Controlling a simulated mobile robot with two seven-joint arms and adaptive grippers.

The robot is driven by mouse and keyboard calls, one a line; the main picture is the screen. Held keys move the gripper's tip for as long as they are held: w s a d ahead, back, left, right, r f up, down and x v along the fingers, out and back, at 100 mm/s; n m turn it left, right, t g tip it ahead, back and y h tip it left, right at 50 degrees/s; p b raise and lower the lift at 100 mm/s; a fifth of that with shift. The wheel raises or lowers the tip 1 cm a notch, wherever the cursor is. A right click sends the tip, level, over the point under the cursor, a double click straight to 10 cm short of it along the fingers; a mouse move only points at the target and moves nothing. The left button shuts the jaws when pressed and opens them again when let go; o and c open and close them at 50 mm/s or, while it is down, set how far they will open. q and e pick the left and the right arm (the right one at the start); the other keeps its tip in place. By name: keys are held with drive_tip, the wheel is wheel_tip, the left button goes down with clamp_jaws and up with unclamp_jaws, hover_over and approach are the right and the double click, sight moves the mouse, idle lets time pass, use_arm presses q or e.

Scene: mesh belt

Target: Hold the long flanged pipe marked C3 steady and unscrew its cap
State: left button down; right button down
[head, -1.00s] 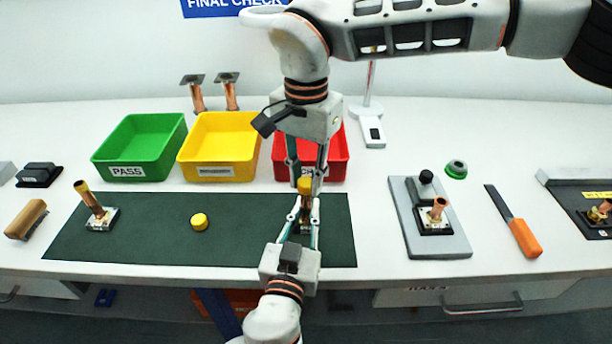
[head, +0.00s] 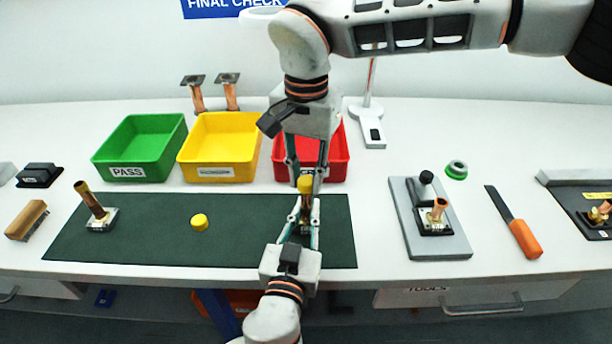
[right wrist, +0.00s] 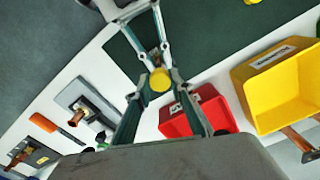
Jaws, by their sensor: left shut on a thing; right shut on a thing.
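The long flanged pipe (head: 306,204) stands upright on the right part of the dark green mat (head: 250,250), largely hidden by gripper fingers. Its marking cannot be read. A yellow cap (head: 305,184) sits on its top; the cap also shows in the right wrist view (right wrist: 160,80). My right gripper (head: 306,176) comes down from above and is shut on the cap. My left gripper (head: 304,218) reaches in from the front, low down, and is shut on the pipe below the cap.
A capless flanged pipe (head: 96,205) and a loose yellow cap (head: 199,222) are on the mat to the left. Green (head: 127,172), yellow (head: 214,172) and red (head: 339,172) bins stand behind. A grey fixture (head: 440,246) and an orange-handled tool (head: 525,238) lie right.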

sight(306, 180)
drive_tip(key=shift+r, duration=0.85)
drive_tip(key=shift+r, duration=0.15)
drive_tip(key=shift+r, duration=1.9)
use_arm(q)
drive_tip(key=c, duration=1.9)
unclamp_jaws()
drive_tip(key=s, duration=0.4)
drive_tip(key=s+a, duration=0.1)
drive_tip(key=s, duration=0.3)
drive_tip(key=s+a, duration=0.1)
drive_tip(key=s, duration=0.3)
drive_tip(key=shift+a, duration=0.15)
